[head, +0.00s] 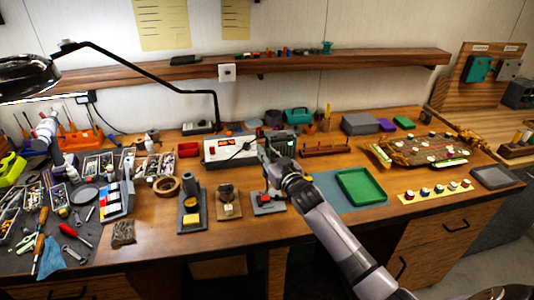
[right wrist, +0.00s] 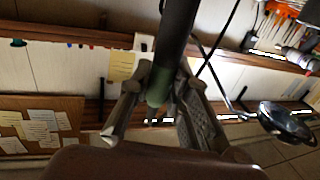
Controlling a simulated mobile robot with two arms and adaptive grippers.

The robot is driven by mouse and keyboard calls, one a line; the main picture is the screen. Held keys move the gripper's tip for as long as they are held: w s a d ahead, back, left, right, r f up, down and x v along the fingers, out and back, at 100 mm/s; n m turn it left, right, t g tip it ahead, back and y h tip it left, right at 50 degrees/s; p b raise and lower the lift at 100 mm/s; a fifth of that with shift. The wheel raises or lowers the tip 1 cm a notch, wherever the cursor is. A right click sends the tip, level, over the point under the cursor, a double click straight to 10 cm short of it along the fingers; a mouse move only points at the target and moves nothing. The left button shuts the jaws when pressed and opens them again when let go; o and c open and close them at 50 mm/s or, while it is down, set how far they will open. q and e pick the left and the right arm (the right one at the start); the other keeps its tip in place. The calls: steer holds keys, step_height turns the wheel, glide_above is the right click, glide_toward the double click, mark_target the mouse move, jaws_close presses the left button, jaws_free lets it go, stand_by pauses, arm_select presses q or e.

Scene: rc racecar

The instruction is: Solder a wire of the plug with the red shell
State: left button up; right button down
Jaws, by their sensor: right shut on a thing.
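My right gripper (head: 270,150) is over the middle of the bench, in front of the white soldering station (head: 217,150). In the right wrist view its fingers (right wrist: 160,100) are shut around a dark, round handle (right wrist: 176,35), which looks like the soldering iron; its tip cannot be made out. Below the gripper stands a small grey holder (head: 268,209) with a red part (head: 267,197) on it, perhaps the plug with the red shell. The wire and its joint are too small to tell.
A grey stand with a yellow part (head: 191,216) and a small brown stand (head: 228,208) are left of the holder. A green tray (head: 361,188) lies to the right. Tools and bins crowd the left side. A black lamp arm (head: 150,69) reaches overhead.

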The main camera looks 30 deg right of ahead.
mark_target(267, 140)
stand_by(0.4)
step_height(267, 140, up, 6)
steer(key=p, duration=0.5)
steer(key=shift+p, duration=0.4)
steer(key=shift+f, duration=0.1)
